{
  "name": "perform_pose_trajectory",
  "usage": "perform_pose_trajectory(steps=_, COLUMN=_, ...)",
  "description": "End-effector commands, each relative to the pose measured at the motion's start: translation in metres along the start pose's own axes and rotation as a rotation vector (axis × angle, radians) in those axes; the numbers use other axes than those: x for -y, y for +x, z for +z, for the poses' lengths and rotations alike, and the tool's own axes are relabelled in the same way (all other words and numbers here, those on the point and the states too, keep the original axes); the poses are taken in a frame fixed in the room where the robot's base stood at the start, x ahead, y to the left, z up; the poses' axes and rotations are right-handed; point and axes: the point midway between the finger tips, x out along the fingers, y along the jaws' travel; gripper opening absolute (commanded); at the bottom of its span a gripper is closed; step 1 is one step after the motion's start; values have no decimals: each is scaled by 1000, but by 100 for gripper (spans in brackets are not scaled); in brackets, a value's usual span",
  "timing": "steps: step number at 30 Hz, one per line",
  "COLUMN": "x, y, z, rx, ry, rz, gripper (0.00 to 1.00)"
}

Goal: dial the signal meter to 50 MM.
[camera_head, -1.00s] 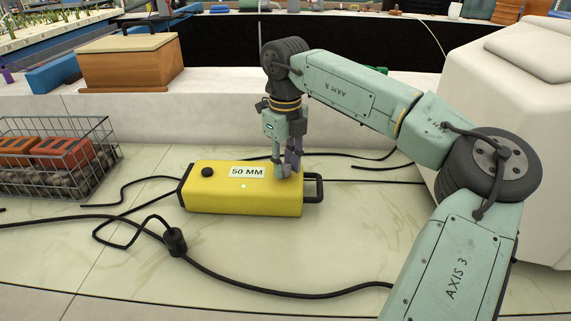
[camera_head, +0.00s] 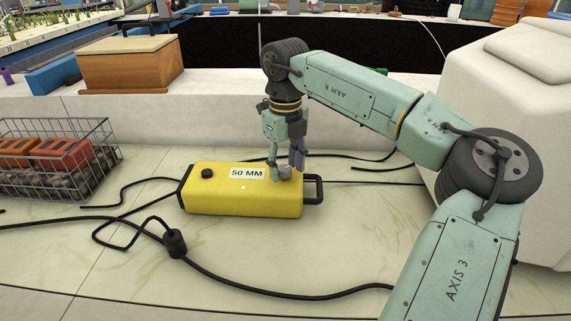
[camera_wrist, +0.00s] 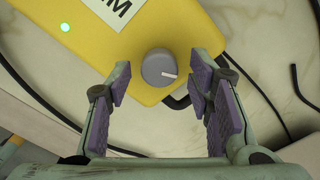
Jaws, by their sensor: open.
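The signal meter (camera_head: 235,200) is a yellow box lying on the pale floor, with a label (camera_head: 247,172) reading "50 MM" on top. A small green light glows below the label and also shows in the wrist view (camera_wrist: 65,28). The grey dial knob (camera_wrist: 158,67) has a white pointer mark aimed toward the right in the wrist view. My gripper (camera_wrist: 160,85) is open, its purple-padded fingers on either side of the knob and apart from it. In the head view my gripper (camera_head: 286,165) hangs over the meter's right end.
A black knob (camera_head: 207,172) sits at the meter's left end and a black handle (camera_head: 313,188) at its right. Black cables (camera_head: 250,286) run across the floor. A wire basket (camera_head: 60,160) with orange blocks stands left. A white block (camera_head: 510,140) stands right.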

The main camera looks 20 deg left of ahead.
Motion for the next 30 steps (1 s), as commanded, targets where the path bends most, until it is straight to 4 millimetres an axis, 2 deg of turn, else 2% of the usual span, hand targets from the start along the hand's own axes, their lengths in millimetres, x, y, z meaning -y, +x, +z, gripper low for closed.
perform_pose_trajectory(steps=6, x=0, y=-1, z=0, rx=0, ry=-1, rz=0, gripper=47)
perform_pose_trajectory(steps=10, x=0, y=-11, z=0, rx=1, ry=1, rz=-1, gripper=47)
perform_pose_trajectory(steps=24, x=0, y=-102, z=1, rx=3, ry=0, rz=-2, gripper=47)
perform_pose_trajectory(steps=30, x=0, y=-118, z=0, rx=1, ry=0, rz=0, gripper=47)
